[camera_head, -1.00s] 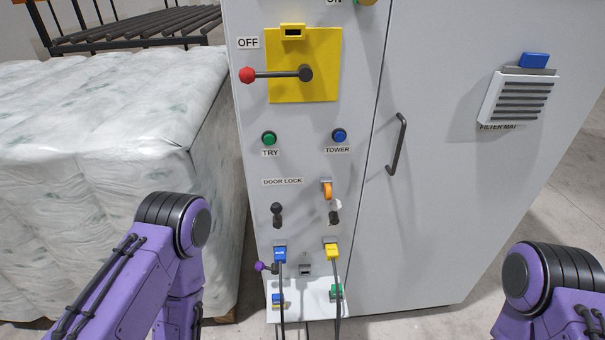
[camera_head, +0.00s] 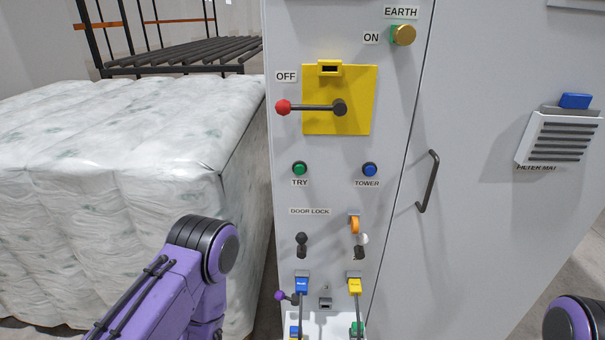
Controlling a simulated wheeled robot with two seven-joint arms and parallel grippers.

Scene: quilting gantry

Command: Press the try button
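The try button (camera_head: 299,168) is a small round green button on the grey cabinet front (camera_head: 330,205), with a TRY label (camera_head: 299,183) under it. It sits below the yellow switch plate (camera_head: 365,85) and left of the blue TOWER button (camera_head: 370,169). Nothing covers it. My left arm shows at the lower left, below and left of the try button, but its gripper is out of the picture. Only a bit of my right arm shows at the lower right corner, and its gripper is also out of the picture.
A red-tipped lever (camera_head: 283,107) points left at OFF above the try button. Door lock knobs (camera_head: 301,243) and blue and yellow plugs (camera_head: 354,286) sit below. A door handle (camera_head: 428,182) sticks out on the right. A wrapped white bale (camera_head: 120,190) stands close on the left.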

